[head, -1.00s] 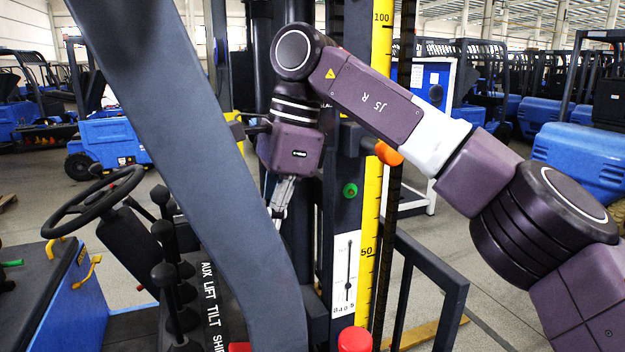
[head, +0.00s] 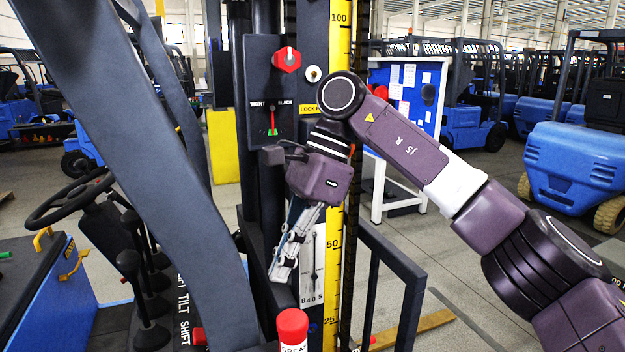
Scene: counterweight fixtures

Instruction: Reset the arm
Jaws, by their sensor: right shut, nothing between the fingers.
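My right arm comes in from the right, marked "J5 R". Its gripper (head: 281,272) points down in front of the dark mast and is shut, with nothing seen between the fingers. It hangs beside the white plate (head: 313,262) marked "840 5" and above the red-capped grease can (head: 292,326). My left gripper is not in view. A red knob (head: 287,60) and a tight/slack gauge (head: 271,118) with its needle upright sit on the mast above the gripper.
A yellow height scale (head: 336,235) runs up the mast. A dark slanted post (head: 145,160) crosses the left side. A steering wheel (head: 70,198) and black levers (head: 135,280) stand behind it. Dark forks frame (head: 395,265) stands right of the mast. Open floor lies beyond.

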